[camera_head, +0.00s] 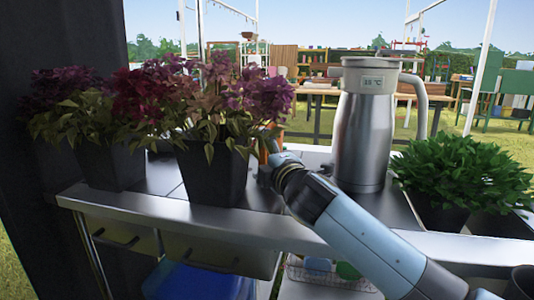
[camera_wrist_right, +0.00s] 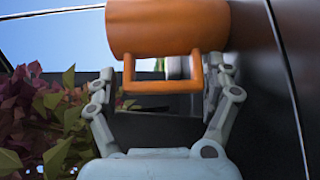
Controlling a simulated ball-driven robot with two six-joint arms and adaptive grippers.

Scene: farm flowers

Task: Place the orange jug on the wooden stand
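The orange jug (camera_head: 264,152) is on the metal table, mostly hidden behind a purple flower pot and my right gripper (camera_head: 272,158). In the right wrist view the jug (camera_wrist_right: 168,27) shows large, with its handle (camera_wrist_right: 163,87) toward me. The fingers of my right gripper (camera_wrist_right: 163,85) are spread on either side of the handle, with a gap visible on each side. My left gripper is not in view. I cannot make out a wooden stand on the table; wooden furniture shows only in the far background.
Dark pots with purple flowers (camera_head: 213,172) stand left of my right arm. A steel pitcher (camera_head: 363,130) stands to its right, then leafy green plants (camera_head: 463,170). The table's front edge (camera_head: 180,212) is near me. A blue crate (camera_head: 200,282) is below.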

